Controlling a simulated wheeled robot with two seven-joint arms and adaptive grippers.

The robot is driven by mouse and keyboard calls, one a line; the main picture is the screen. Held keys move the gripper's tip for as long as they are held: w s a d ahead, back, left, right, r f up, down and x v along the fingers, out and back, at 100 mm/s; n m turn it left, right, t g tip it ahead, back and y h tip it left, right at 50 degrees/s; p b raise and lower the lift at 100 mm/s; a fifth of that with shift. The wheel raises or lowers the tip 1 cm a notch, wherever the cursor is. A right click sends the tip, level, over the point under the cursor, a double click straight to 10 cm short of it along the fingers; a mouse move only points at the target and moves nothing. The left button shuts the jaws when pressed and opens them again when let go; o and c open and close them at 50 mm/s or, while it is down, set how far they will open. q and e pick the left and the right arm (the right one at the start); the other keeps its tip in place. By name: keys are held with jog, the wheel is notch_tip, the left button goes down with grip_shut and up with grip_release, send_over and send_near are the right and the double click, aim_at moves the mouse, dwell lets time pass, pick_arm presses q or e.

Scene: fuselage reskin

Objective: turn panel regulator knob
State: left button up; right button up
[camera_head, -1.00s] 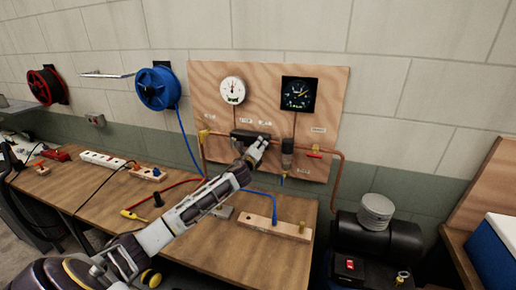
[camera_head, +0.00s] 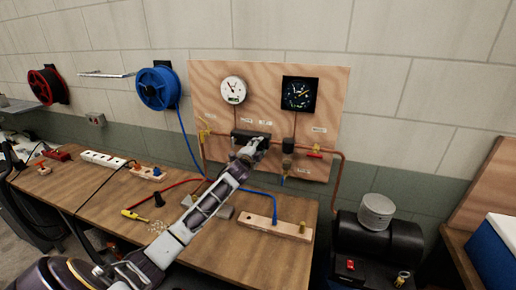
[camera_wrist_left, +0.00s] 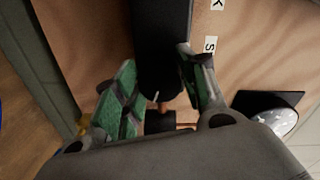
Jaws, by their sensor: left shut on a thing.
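The wooden panel (camera_head: 212,93) on the wall carries a white round gauge (camera_head: 233,90), a dark square gauge (camera_head: 299,94) and a black regulator body (camera_head: 240,134). My left gripper (camera_head: 253,145) is up against the panel just below the regulator. In the left wrist view my left gripper (camera_wrist_left: 160,88) has its green-padded fingers on both sides of the rounded end of a black part (camera_wrist_left: 160,45), which I take as the regulator knob. It is shut on it. The gripper hides the knob in the head view. My right gripper is not in view.
Copper pipe (camera_head: 340,180) runs along the panel and down its right side. A red-handled valve (camera_head: 314,155) sits to the right. The bench (camera_head: 90,190) below holds a wooden block (camera_head: 290,230), a yellow tool (camera_head: 134,215) and hoses. A black tank (camera_head: 400,243) stands right.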

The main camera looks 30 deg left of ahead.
pick_arm(q)
jog(key=n, duration=0.3)
jog(key=shift+f+n, duration=0.15)
jog(key=shift+n, duration=0.15)
jog(key=shift+n+h, duration=0.3)
jog(key=shift+n, duration=1.4)
jog(key=o, duration=1)
jog(key=shift+s, duration=0.1)
